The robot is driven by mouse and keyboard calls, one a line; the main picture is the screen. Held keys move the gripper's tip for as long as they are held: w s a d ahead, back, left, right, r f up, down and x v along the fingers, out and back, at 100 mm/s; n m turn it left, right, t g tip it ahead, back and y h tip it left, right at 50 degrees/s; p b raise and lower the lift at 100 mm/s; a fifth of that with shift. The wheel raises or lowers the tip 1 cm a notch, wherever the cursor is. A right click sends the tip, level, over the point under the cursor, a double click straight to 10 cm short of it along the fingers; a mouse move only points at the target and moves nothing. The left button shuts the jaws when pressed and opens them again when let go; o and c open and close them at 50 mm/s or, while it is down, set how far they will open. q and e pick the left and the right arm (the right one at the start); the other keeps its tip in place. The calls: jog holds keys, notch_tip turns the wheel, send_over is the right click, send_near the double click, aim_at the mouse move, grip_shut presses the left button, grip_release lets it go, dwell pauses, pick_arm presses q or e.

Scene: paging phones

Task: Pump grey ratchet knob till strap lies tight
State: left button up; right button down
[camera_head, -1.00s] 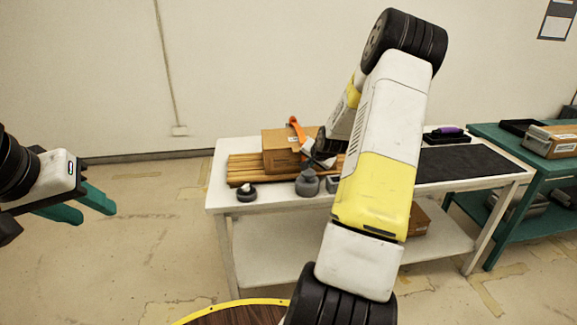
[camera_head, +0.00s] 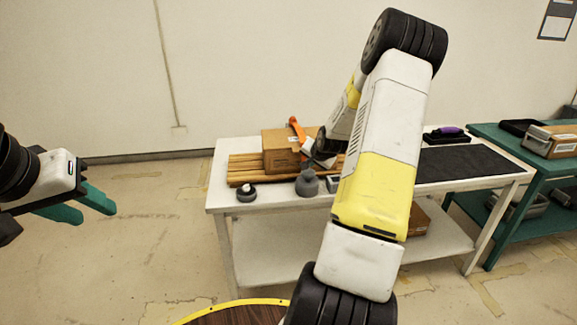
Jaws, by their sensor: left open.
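A grey rounded knob (camera_head: 307,183) stands near the front edge of the white table, beside a cardboard box (camera_head: 281,151). An orange strap-like piece (camera_head: 297,130) shows at the box's upper right. I cannot tell how it joins the knob or how tight it lies. My right arm reaches down to this spot. Its gripper (camera_head: 322,161) is dark, small and mostly hidden by the arm, just above and right of the knob; contact and jaw state are unclear. My left gripper (camera_head: 97,197), with teal fingers, is open and empty at the far left, away from the table.
Wooden slats (camera_head: 243,169) lie beside and under the box on the white table (camera_head: 222,200). A small dark round item (camera_head: 246,193) sits at its front left. A black mat (camera_head: 465,165) covers the right side. A green table (camera_head: 495,145) adjoins at right.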

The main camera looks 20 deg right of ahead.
aim_at(308, 170)
dwell(0.7)
jog(key=shift+f, duration=0.4)
jog(key=shift+f, duration=1.15)
dwell(0.8)
dwell(0.4)
jog(key=shift+r, duration=1.55)
jog(key=shift+r, duration=0.1)
jog(key=shift+r, duration=2.4)
